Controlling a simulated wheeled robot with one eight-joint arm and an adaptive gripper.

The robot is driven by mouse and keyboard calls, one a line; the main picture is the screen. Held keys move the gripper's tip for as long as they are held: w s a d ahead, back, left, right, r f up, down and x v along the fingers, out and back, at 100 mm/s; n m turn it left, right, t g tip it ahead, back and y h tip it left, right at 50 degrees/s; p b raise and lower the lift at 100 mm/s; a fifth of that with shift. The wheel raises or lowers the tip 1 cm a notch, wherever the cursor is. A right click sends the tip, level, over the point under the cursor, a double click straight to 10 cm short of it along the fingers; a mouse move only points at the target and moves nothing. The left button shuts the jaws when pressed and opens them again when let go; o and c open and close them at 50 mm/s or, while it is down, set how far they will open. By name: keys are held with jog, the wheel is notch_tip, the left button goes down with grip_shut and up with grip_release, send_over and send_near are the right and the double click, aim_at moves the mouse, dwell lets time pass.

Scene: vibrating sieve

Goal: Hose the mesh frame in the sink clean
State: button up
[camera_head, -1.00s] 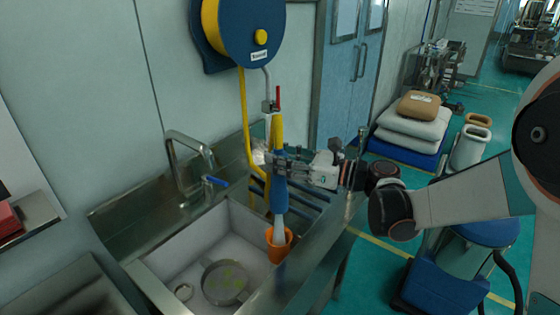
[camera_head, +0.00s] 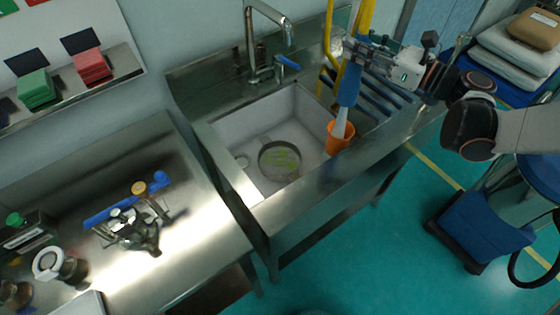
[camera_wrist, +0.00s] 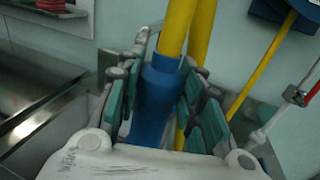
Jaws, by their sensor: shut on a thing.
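The mesh frame (camera_head: 280,160) is a round grey ring lying flat in the sink (camera_head: 228,168), with yellow-green residue on its mesh. My gripper (camera_head: 352,58) is shut on the blue handle of the hose sprayer (camera_head: 348,88). The sprayer points down, with a pale tube and an orange cup-shaped end (camera_head: 340,140) at the sink's right side, apart from the mesh frame. In the wrist view, the fingers hold the blue handle (camera_wrist: 156,100), and the yellow hose (camera_wrist: 176,28) rises from it. No water is visible.
The steel faucet (camera_head: 249,40) with a blue lever stands behind the sink. A ribbed drainboard (camera_head: 393,95) is to the right. At left, a steel table (camera_head: 190,225) holds a metal device and bottles. Green and red stacks (camera_head: 36,90) sit on a wall shelf.

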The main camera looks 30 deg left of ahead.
jog(key=s+a, duration=0.5)
jog(key=a, duration=0.1)
jog(key=shift+s+a+b, duration=0.2)
jog(key=shift+b, duration=0.15)
jog(key=s+a, duration=0.4)
jog(key=a, duration=0.1)
jog(key=shift+s+a, duration=0.15)
jog(key=shift+s, duration=0.1)
jog(key=shift+f+b, duration=0.1)
jog(key=shift+b, duration=0.2)
notch_tip(320, 180, down, 9)
jog(key=b, duration=0.7)
dwell(0.3)
